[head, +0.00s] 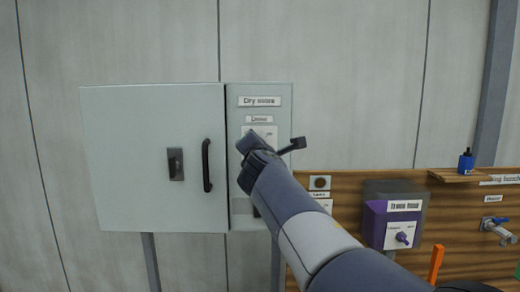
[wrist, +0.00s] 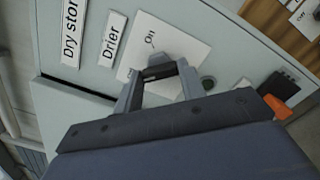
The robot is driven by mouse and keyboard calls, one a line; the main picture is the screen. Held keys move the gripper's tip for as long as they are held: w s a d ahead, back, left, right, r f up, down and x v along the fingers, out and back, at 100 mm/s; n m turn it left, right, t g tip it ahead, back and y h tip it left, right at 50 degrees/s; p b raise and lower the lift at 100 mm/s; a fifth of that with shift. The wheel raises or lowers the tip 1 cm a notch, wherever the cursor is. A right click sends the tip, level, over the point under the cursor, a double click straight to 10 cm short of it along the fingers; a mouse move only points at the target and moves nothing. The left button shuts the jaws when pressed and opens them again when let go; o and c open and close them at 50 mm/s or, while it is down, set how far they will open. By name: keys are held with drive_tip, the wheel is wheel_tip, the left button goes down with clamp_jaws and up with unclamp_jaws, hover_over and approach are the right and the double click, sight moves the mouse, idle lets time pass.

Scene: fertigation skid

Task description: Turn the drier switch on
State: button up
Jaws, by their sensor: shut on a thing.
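The drier switch (wrist: 158,72) is a small dark knob on a white plate (wrist: 180,45) marked "On", beside the "Drier" label (wrist: 112,40) in the wrist view. My gripper (wrist: 160,82) has its two fingers on either side of the knob and is shut on it. In the head view my gripper (head: 250,143) is at the grey control panel (head: 285,100), just under the "Drier" label (head: 260,119). It hides the switch there. Which way the knob points is hard to tell.
A grey cabinet door (head: 140,150) with a black handle (head: 207,165) is left of the panel. A purple box (head: 390,222) with a knob and a tap (head: 497,229) are on the wooden board at right. A green round part (wrist: 208,82) sits near the gripper.

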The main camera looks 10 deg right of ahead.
drive_tip(key=shift+f+m+b, duration=0.2)
drive_tip(key=shift+m+b, duration=4.8)
drive_tip(key=shift+m, duration=3.6)
drive_tip(key=o, duration=1)
drive_tip(key=shift+r, duration=0.1)
drive_tip(key=s+a+b, duration=0.2)
drive_tip(key=s+b, duration=0.1)
drive_tip(key=s, duration=0.7)
drive_tip(key=shift+s, duration=0.3)
